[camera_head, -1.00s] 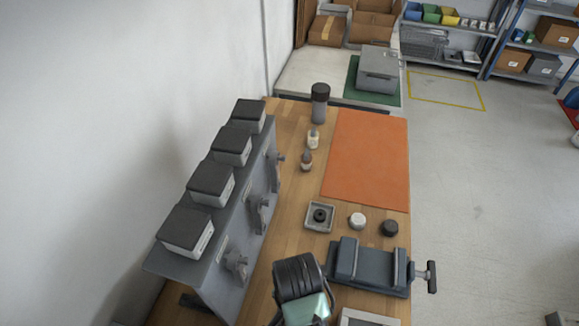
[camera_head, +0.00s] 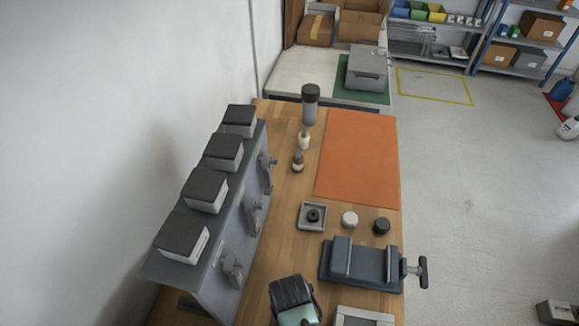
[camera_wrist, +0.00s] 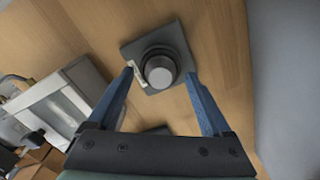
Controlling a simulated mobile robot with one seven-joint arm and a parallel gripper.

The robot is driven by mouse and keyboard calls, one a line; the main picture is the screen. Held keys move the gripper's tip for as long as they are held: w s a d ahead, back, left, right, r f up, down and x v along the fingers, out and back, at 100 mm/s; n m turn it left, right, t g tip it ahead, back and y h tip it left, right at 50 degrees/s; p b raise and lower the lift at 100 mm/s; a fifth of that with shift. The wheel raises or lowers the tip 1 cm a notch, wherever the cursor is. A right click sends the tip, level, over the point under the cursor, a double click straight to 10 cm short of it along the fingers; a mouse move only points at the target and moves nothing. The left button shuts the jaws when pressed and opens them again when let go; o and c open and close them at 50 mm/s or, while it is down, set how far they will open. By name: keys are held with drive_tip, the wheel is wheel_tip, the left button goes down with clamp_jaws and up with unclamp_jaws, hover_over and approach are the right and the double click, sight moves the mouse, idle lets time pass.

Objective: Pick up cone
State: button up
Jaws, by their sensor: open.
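My gripper (camera_wrist: 160,72) is open in the wrist view, with its two blue fingers spread. A round, stepped grey piece (camera_wrist: 159,70) with a lighter flat top stands on a dark square plate (camera_wrist: 135,49) on the wood. It shows between the fingertips from above, and no grip on it is visible. It may be the cone, but its side profile is hidden from this angle. I cannot tell which head-view object it matches. My gripper's fingers do not show in the head view.
The wooden bench holds an orange mat (camera_head: 357,155), a dark vise (camera_head: 362,262), a small square tray (camera_head: 303,223), a white cap (camera_head: 350,219), a black cap (camera_head: 382,226) and a dark-capped bottle (camera_head: 310,104). A grey rack (camera_head: 225,240) with several boxes lines the left side.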

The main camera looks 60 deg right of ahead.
clamp_jaws()
idle(0.3)
